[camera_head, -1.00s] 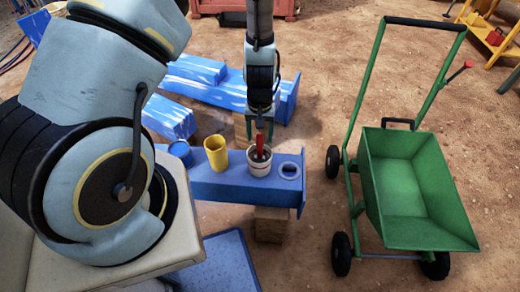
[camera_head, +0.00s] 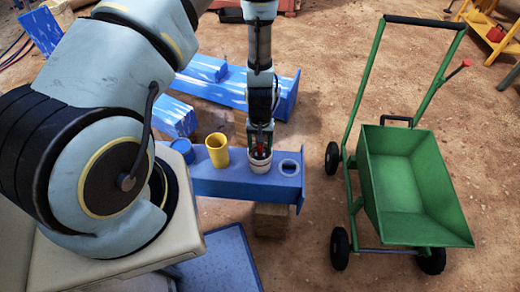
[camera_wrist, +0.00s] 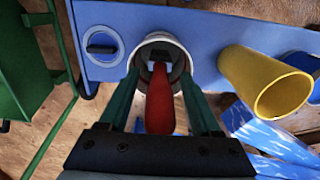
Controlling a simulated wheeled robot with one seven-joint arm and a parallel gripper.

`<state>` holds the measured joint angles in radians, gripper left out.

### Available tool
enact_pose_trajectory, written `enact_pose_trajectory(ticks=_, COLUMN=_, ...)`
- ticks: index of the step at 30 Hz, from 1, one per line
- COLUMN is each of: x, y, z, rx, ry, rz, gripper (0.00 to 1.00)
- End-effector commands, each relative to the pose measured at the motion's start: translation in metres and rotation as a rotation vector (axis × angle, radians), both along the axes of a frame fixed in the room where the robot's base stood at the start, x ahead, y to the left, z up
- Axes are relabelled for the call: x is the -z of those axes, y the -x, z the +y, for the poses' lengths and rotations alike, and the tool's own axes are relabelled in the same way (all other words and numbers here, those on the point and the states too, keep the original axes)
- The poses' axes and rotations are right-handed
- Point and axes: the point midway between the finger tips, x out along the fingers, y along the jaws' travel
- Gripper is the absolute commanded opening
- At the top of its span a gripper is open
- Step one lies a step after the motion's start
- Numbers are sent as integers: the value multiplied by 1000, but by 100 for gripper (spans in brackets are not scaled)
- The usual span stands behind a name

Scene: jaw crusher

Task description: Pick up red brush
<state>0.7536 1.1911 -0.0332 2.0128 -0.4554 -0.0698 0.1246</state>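The red brush (camera_wrist: 160,105) stands handle-up in a white cup (camera_wrist: 178,48) on the blue beam (camera_head: 228,186). In the head view the brush handle (camera_head: 260,148) is mostly hidden by my gripper (camera_head: 260,138), and the cup (camera_head: 260,163) shows below it. In the wrist view my gripper (camera_wrist: 160,90) points down over the cup. Its two green fingers are apart, one on each side of the red handle, with gaps visible between them and it. The brush's lower end is inside the cup.
A yellow cup (camera_head: 217,152) stands left of the white cup, and a grey ring (camera_head: 289,168) lies to its right. A blue container (camera_head: 182,150) is farther left. A green cart (camera_head: 415,185) stands on the dirt at right. More blue beams (camera_head: 225,85) lie behind.

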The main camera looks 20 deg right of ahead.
Motion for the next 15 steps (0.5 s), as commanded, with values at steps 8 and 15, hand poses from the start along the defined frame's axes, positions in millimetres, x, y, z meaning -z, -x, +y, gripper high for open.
enact_pose_trajectory(ticks=8, x=0, y=0, z=0, rx=0, ry=0, rz=0, gripper=34)
enact_pose_trajectory(ticks=15, x=0, y=0, z=0, rx=0, ry=0, rz=0, gripper=6)
